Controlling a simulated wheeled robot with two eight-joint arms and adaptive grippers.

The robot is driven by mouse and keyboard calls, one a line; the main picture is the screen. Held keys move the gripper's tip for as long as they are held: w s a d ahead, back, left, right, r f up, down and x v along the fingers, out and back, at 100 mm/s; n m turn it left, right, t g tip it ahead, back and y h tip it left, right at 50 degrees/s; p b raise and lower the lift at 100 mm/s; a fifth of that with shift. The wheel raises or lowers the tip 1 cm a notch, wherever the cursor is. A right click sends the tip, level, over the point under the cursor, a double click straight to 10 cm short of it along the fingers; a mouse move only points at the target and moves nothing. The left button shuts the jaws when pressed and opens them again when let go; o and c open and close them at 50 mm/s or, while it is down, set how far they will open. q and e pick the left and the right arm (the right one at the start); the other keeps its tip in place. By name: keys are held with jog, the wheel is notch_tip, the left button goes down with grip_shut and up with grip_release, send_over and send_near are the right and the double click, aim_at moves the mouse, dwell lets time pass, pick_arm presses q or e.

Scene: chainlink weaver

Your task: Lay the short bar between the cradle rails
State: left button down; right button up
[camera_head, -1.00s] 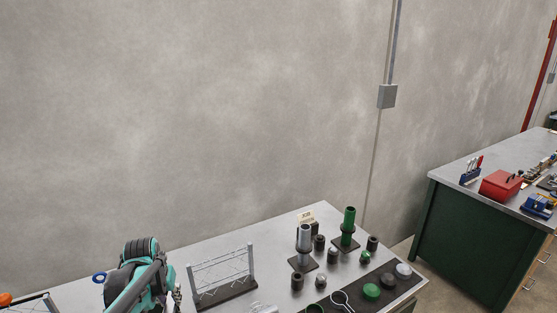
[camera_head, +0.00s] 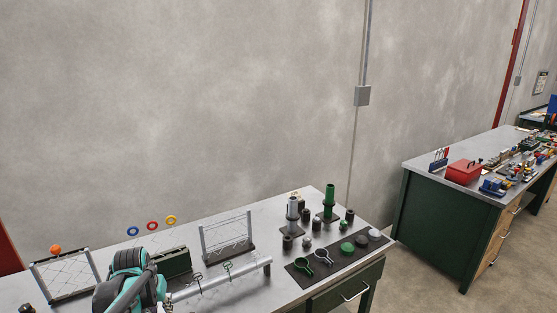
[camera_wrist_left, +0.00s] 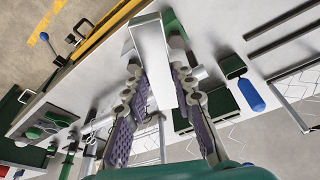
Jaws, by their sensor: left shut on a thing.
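In the left wrist view, my left gripper (camera_wrist_left: 156,88) is shut on this bar (camera_wrist_left: 150,50), which sticks out past the fingertips. The bar's held end is hidden behind my arm in the head view. I cannot pick out the cradle rails with certainty. My right gripper is in neither view.
On the grey bench stand a wire-mesh frame (camera_head: 227,238), another frame (camera_head: 65,275) with an orange ball, a dark green box (camera_head: 175,262), a silver post (camera_head: 292,211) and a green post (camera_head: 329,202). A dark mat (camera_head: 337,257) holds round parts. A second bench is at right.

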pick_arm(q)
jog(key=s+d+f+m, duration=0.1)
jog(key=s+d+f, duration=0.2)
jog(key=d+f, duration=0.35)
jog(key=s+d+f+m, duration=0.1)
jog(key=s+d+f, duration=0.3)
jog(key=d, duration=0.5)
notch_tip(320, 180, down, 8)
jog(key=b, duration=0.7)
jog(key=shift+r+h, duration=0.25)
jog(key=shift+h, duration=0.05)
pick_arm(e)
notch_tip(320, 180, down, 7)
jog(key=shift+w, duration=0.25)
pick_arm(q)
jog(key=shift+a+r, duration=0.1)
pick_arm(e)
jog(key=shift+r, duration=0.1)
